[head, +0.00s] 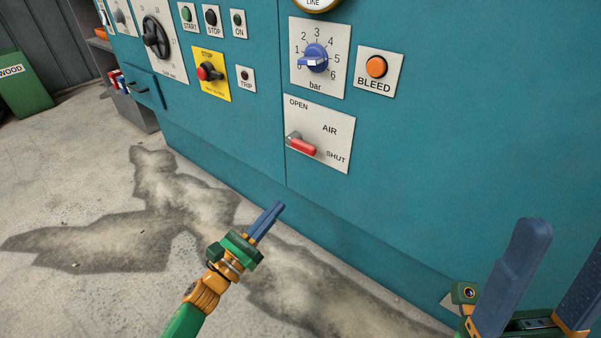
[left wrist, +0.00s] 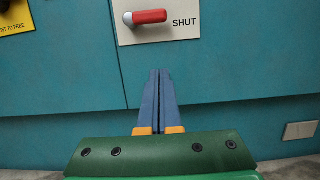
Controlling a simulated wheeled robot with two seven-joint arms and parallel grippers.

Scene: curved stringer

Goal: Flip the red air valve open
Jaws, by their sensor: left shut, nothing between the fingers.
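The red air valve handle (head: 302,146) sits on a white plate (head: 335,129) marked OPEN, AIR and SHUT on the teal cabinet. The handle points right, towards the SHUT label. In the left wrist view the red handle (left wrist: 150,16) lies nearly level beside the word SHUT. My left gripper (head: 279,207) is shut and empty, below the plate and apart from the handle. In the left wrist view its two blue fingers (left wrist: 159,72) are together, pointing up at the plate. My right gripper (head: 558,262) is open at the lower right, its blue fingers wide apart with nothing seen between them.
Above the valve are a blue bar knob (head: 315,59) and an orange BLEED button (head: 376,66). A yellow stop plate (head: 211,75) with a red knob is to the left. The teal cabinet front (head: 420,170) right of the valve is bare. The floor is stained.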

